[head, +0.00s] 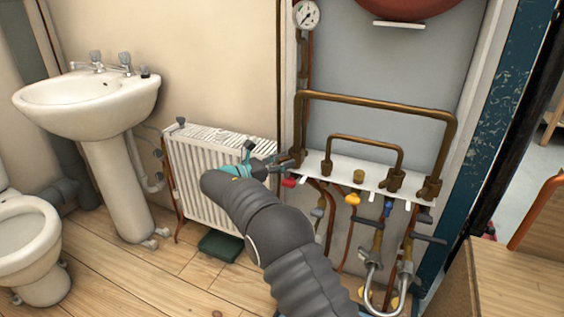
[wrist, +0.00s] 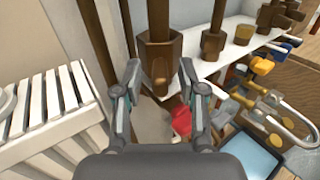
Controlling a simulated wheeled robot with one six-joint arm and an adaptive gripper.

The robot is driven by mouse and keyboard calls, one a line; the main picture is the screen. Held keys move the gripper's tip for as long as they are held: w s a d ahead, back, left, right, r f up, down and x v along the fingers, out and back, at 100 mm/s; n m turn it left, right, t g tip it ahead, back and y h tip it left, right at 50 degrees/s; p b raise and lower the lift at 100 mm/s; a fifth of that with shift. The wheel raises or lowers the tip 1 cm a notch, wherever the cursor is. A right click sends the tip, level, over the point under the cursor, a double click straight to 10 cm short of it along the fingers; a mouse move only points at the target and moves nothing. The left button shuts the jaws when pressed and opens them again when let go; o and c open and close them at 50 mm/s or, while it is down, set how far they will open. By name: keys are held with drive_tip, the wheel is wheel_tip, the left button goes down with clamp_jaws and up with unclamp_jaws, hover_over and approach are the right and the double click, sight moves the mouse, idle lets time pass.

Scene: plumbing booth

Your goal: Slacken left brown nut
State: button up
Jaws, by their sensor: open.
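The left brown nut (wrist: 158,65) is a brown hexagonal fitting at the foot of the leftmost upright pipe. It also shows at the left end of the white shelf in the head view (head: 298,157). My gripper (wrist: 159,78) is open, with one finger to the left of the nut's lower part and one to its right. I cannot tell whether either finger touches it. In the head view my gripper (head: 284,161) reaches the nut from the left, over the radiator's right end, and partly hides that area.
The white shelf (head: 330,168) carries more brown nuts (head: 395,180) to the right. A red valve handle (wrist: 181,121) sits just below the gripper. The white radiator (head: 200,190) stands close on the left. Looped brown pipes (head: 375,102) rise above the shelf.

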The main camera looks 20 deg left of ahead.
clamp_jaws()
drive_tip(key=shift+a, duration=0.2)
drive_tip(key=shift+d, duration=0.15)
